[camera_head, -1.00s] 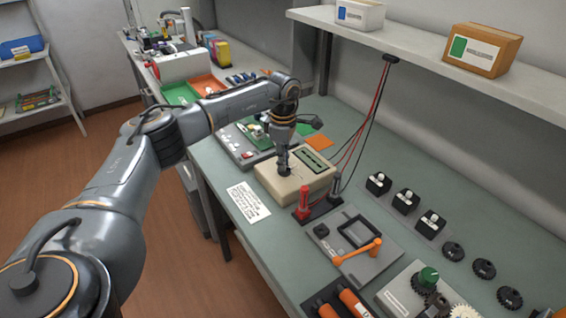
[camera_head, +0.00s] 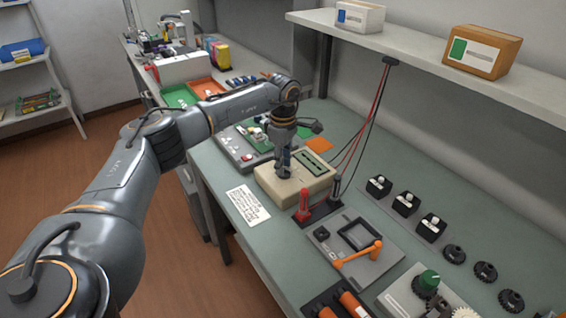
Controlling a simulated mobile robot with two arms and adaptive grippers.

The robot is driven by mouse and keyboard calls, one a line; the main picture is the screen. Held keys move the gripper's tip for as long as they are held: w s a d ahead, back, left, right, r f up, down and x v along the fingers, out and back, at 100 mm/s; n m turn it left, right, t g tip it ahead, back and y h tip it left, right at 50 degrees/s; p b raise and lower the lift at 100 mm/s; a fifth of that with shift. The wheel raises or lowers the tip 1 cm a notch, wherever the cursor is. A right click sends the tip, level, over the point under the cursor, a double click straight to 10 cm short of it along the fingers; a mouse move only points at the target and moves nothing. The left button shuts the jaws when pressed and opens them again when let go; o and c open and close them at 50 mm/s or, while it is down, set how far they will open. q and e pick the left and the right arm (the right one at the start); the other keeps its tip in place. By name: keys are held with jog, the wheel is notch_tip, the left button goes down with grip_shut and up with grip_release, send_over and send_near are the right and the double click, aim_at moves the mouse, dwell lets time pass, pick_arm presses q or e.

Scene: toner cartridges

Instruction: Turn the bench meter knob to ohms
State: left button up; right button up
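The bench meter (camera_head: 310,188) is a beige box with a dark green display (camera_head: 309,162) on its top, standing on the green bench top. My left gripper (camera_head: 283,172) points down from above onto the left part of the meter's top face, with its fingertips at or just above that face. The knob is not visible; the gripper covers that part of the face. The fingers are small and dark here, so I cannot tell whether they are open or shut on the knob. My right gripper is not in view.
Red and black probes (camera_head: 304,205) stand just in front of the meter, with leads running up to the shelf (camera_head: 430,55). A printed sheet (camera_head: 248,204) lies to its left. A grey plate with an orange handle (camera_head: 358,256) is nearer. A grey panel (camera_head: 236,148) lies behind the meter.

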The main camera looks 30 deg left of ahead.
pick_arm(q)
notch_tip(320, 180, up, 12)
dwell(0.7)
dwell(0.4)
